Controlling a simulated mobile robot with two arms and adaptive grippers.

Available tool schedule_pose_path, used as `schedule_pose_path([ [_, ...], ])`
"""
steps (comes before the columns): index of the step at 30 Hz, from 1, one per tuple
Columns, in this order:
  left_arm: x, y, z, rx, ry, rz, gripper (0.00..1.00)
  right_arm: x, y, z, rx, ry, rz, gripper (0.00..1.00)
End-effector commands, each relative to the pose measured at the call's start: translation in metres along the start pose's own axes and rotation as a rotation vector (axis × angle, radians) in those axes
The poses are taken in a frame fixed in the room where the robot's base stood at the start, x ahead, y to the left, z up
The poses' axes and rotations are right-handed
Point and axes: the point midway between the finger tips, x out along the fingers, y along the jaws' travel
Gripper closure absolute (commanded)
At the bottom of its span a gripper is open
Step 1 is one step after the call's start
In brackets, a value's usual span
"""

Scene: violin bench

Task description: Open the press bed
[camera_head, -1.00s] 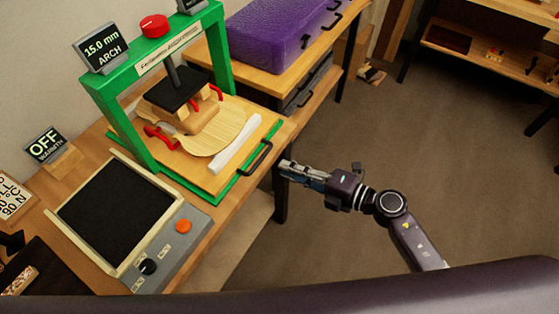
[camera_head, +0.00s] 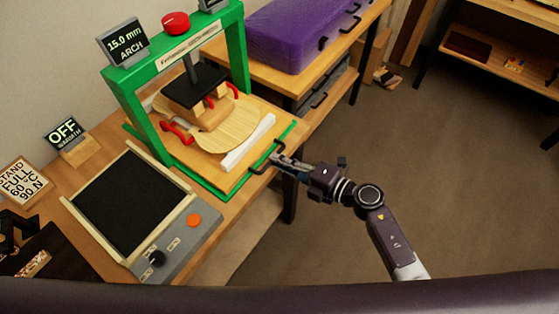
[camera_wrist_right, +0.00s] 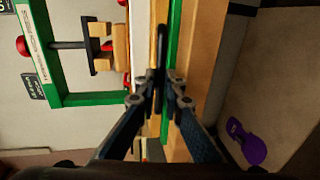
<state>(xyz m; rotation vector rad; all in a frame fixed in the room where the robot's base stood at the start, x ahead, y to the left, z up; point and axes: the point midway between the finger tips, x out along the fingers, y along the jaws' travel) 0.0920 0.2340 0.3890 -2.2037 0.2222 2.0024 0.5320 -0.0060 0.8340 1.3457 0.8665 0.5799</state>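The green press (camera_head: 157,83) stands on the bench at upper left. Its wooden bed (camera_head: 212,165) lies under the frame and carries a pale violin plate (camera_head: 228,138) with a block above it and red clamps. A black bar handle (camera_head: 262,158) is on the bed's front edge; it also shows in the right wrist view (camera_wrist_right: 162,60). My right gripper (camera_head: 277,158) is at this handle, with its fingertips (camera_wrist_right: 163,78) on either side of the bar. The fingers are close together, but whether they press on the bar is unclear. My left gripper is out of view.
A black-topped warming plate (camera_head: 130,203) with an orange button lies left of the press. A purple case (camera_head: 300,35) lies on the bench behind it. Open floor (camera_head: 440,150) lies right of the bench, with shelves (camera_head: 505,45) at the far right.

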Motion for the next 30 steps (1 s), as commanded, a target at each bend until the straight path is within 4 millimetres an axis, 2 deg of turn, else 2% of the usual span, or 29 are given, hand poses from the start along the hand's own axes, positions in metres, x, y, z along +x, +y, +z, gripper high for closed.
schedule_pose_path([
  [11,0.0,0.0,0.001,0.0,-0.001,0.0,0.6,-0.001,-0.001,0.0,0.0,0.0,-0.001,1.0],
  [17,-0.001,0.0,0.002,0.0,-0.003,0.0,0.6,-0.013,-0.004,0.0,-0.001,0.0,-0.004,1.0],
  [23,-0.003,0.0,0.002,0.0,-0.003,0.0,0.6,-0.049,-0.013,0.0,0.0,-0.001,-0.009,1.0],
  [30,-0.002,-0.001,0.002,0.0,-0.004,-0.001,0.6,-0.112,-0.027,-0.001,0.001,0.001,-0.01,1.0],
])
